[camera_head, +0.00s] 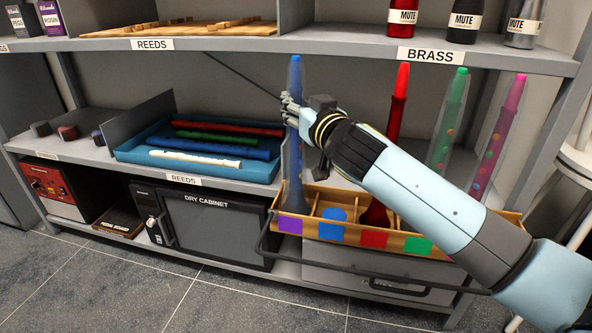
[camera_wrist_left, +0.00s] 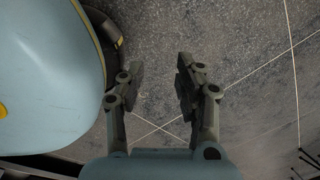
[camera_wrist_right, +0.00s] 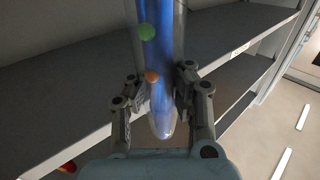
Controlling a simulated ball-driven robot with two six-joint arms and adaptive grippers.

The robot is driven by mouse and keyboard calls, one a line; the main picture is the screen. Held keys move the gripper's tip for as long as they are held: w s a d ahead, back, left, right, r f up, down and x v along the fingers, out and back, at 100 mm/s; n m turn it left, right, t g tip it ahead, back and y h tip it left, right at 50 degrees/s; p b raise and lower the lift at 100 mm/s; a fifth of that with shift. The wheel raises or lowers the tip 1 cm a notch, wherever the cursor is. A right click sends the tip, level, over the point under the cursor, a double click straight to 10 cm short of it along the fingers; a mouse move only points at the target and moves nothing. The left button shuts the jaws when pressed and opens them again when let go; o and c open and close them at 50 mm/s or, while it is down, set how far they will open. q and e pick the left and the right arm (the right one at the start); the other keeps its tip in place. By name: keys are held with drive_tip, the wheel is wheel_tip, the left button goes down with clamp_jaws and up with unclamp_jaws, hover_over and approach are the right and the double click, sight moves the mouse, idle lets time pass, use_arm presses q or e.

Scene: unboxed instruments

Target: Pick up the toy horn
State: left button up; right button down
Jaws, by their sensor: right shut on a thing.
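A tall blue toy horn (camera_head: 294,165) stands nearly upright at the left end of a wooden crate (camera_head: 449,247). Its flared lower end is behind the crate's front edge, so I cannot tell whether it touches the bottom. My right gripper (camera_head: 292,108) is shut on the horn's upper part. In the right wrist view the blue horn (camera_wrist_right: 162,90), in a clear outer layer with green and orange dots, lies between the two fingers (camera_wrist_right: 161,92). My left gripper (camera_wrist_left: 159,76) is open and empty above the floor in its wrist view; the head view does not show it.
Red (camera_head: 397,105), green (camera_head: 448,120) and pink (camera_head: 497,135) horns stand right of the blue one, partly behind my right arm. A shelf edge with a BRASS label (camera_head: 430,56) runs close above. A blue tray (camera_head: 135,150) of recorders lies to the left.

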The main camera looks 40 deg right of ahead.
sight(298, 60)
use_arm(q)
drive_tip(key=shift+w, duration=0.1)
idle(0.6)
